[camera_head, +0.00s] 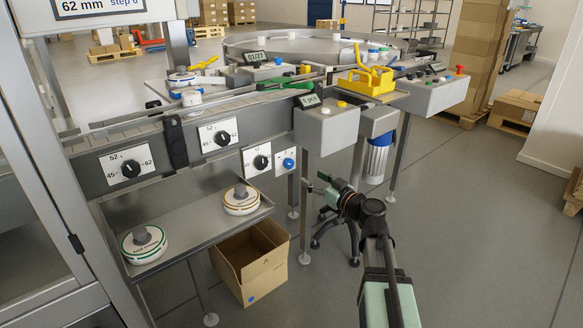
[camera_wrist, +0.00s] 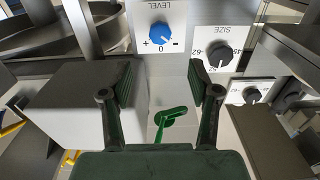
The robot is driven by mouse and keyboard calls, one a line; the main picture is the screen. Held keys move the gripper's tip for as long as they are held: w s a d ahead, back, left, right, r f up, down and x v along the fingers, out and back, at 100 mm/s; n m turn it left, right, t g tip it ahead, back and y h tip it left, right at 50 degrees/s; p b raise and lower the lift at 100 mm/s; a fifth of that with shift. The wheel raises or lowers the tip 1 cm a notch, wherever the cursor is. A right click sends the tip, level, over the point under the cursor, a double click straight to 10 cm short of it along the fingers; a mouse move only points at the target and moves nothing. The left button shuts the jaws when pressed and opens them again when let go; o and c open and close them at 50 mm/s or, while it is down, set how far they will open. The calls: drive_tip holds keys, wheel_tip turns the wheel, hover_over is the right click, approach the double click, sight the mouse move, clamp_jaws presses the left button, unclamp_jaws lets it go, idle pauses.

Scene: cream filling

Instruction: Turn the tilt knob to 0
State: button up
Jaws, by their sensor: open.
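A blue knob (camera_head: 288,162) sits on a white plate at the right end of the lower knob row. In the wrist view, upside down, this blue knob (camera_wrist: 161,35) has the label LEVEL and a scale of +, 0 and -. I see no label reading tilt. I cannot tell exactly where its pointer stands. My gripper (camera_head: 322,187) is to the right of and lower than the knob in the head view, apart from it. In the wrist view my gripper (camera_wrist: 160,82) is open and empty, with the knob beyond the fingertips.
A black SIZE knob (camera_wrist: 218,54) is beside the blue one. Other black knobs (camera_head: 222,139) line the conveyor side. A grey box (camera_head: 328,128) overhangs near my gripper. A shelf (camera_head: 200,226) with round parts and an open carton (camera_head: 243,264) are lower left.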

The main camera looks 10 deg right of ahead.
sight(291, 165)
drive_tip(key=b+x, duration=0.1)
drive_tip(key=x, duration=1)
drive_tip(key=shift+w, duration=0.15)
drive_tip(key=c, duration=1.1)
